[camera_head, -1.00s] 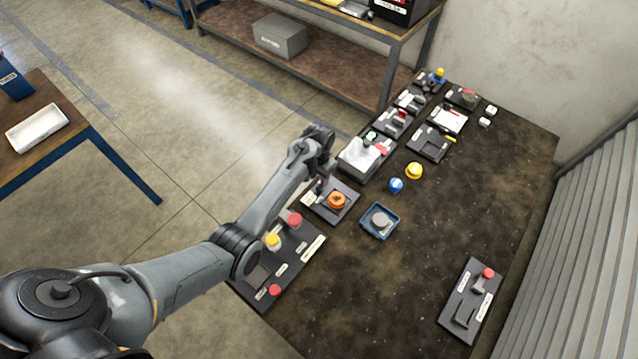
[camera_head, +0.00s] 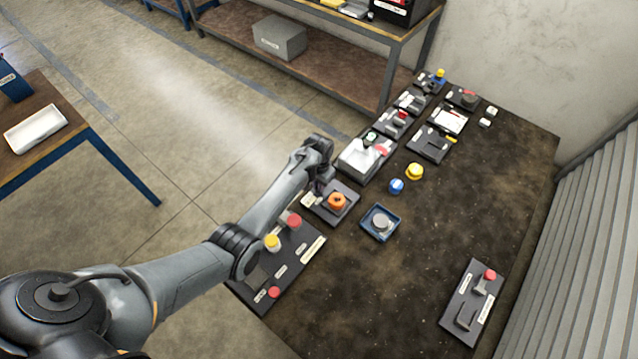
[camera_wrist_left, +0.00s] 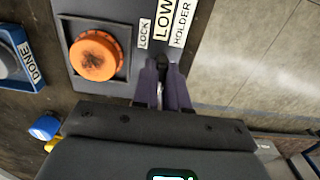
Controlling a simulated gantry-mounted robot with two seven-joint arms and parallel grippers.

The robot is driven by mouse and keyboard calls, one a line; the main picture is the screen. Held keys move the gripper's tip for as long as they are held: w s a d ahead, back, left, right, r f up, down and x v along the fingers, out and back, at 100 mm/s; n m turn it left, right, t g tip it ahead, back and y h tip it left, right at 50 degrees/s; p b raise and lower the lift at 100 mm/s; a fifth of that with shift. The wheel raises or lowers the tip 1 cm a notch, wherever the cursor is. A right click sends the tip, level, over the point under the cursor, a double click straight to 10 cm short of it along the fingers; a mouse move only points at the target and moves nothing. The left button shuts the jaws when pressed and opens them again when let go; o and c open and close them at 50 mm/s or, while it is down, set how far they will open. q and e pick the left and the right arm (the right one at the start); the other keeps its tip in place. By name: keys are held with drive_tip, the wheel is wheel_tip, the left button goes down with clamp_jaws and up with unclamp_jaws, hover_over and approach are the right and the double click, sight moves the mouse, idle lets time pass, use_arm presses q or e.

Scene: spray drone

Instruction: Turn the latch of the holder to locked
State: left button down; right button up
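The holder (camera_head: 318,212) is a dark plate on the bench's left side, with an orange round knob (camera_head: 337,201) on a square base. In the left wrist view the orange knob (camera_wrist_left: 97,56) is at upper left, beside labels reading LOCK (camera_wrist_left: 145,33) and HOLDER (camera_wrist_left: 182,22). My left gripper (camera_head: 322,188) is low at the holder's far left edge. In the wrist view its two fingers (camera_wrist_left: 162,68) are close together below the labels, right of the knob and apart from it. A small dark part shows between the fingertips; I cannot tell whether they grip it. The right gripper is out of view.
A panel with red and yellow buttons (camera_head: 272,242) lies nearer me. A blue tray (camera_head: 366,230) with a grey disc is right of the holder. Blue (camera_head: 396,186) and yellow (camera_head: 415,172) pieces lie beyond. The bench's right middle is clear.

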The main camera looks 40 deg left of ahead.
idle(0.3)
use_arm(q)
drive_tip(key=shift+r+m+p, duration=0.1)
drive_tip(key=shift+m+p, duration=1.2)
drive_tip(key=shift+m, duration=0.2)
drive_tip(key=shift+m+p, duration=0.4)
drive_tip(key=shift+m, duration=0.5)
drive_tip(key=m, duration=0.2)
drive_tip(key=shift+m+p, duration=0.4)
drive_tip(key=m, duration=0.7)
drive_tip(key=shift+f+m, duration=0.2)
drive_tip(key=shift+m, duration=0.2)
drive_tip(key=shift+m+b, duration=0.55)
drive_tip(key=shift+m, duration=0.75)
